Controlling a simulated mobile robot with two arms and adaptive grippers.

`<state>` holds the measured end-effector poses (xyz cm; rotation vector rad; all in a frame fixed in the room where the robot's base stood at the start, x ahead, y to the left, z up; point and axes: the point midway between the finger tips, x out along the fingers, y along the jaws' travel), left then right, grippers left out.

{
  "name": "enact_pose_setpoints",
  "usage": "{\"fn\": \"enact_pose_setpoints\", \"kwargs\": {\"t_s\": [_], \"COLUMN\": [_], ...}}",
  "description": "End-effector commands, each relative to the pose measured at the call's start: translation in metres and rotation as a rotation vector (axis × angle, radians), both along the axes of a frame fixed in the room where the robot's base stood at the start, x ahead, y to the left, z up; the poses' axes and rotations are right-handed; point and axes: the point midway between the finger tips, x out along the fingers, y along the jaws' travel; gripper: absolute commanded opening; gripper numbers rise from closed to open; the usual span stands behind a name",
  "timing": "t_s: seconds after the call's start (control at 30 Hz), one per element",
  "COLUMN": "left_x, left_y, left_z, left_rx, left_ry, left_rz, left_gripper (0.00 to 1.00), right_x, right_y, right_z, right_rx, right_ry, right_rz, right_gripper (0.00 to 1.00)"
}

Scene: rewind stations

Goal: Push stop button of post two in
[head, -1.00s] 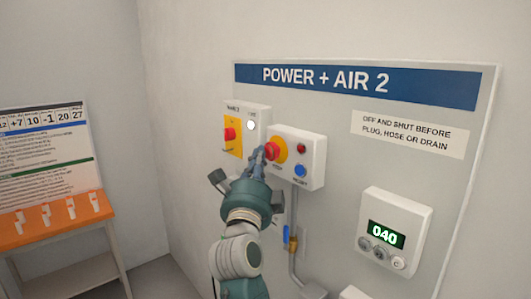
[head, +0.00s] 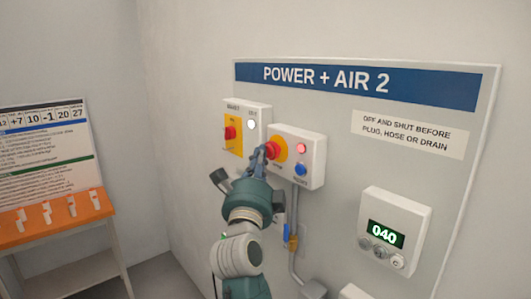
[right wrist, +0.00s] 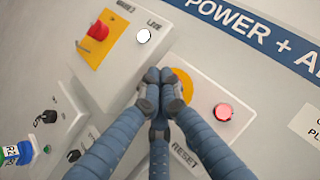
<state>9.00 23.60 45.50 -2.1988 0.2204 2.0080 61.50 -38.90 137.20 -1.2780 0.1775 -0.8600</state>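The stop button (head: 271,150) is a red mushroom head on a yellow round plate, on a white box under the "POWER + AIR 2" sign. My right gripper (head: 262,152) is at its left side, fingertips against or very close to it. In the right wrist view the fingertips (right wrist: 160,78) are together with nothing between them. They hide the red head there, leaving part of the yellow plate (right wrist: 183,84) visible. The red lamp (head: 301,148) beside the button is lit. My left gripper is not in view.
A blue reset button (head: 300,169) sits below the lamp. Left of the stop box is a box with a red switch (head: 230,132) on yellow and a white lamp (head: 252,124). A display (head: 386,234) reads 040. An orange-topped table (head: 55,222) stands at left.

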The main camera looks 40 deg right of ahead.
Motion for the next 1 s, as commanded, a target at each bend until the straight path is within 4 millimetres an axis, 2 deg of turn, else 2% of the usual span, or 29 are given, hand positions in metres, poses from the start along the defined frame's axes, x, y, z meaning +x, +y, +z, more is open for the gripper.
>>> {"fn": "enact_pose_setpoints", "kwargs": {"t_s": [0.2, 0.57, 1.0], "left_x": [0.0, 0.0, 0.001], "left_y": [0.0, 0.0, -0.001], "left_z": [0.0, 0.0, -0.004], "left_rx": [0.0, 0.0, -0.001], "left_ry": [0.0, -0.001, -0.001], "left_rz": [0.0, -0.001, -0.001], "left_gripper": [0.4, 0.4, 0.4], "right_x": [-0.001, -0.001, -0.004], "right_y": [0.012, 0.015, 0.057], "right_z": [-0.001, -0.001, -0.003], "right_rx": [0.001, 0.001, 0.005], "right_ry": [0.001, 0.001, 0.003], "right_rz": [0.002, 0.003, 0.006], "right_gripper": [0.0, 0.0, 0.0]}}
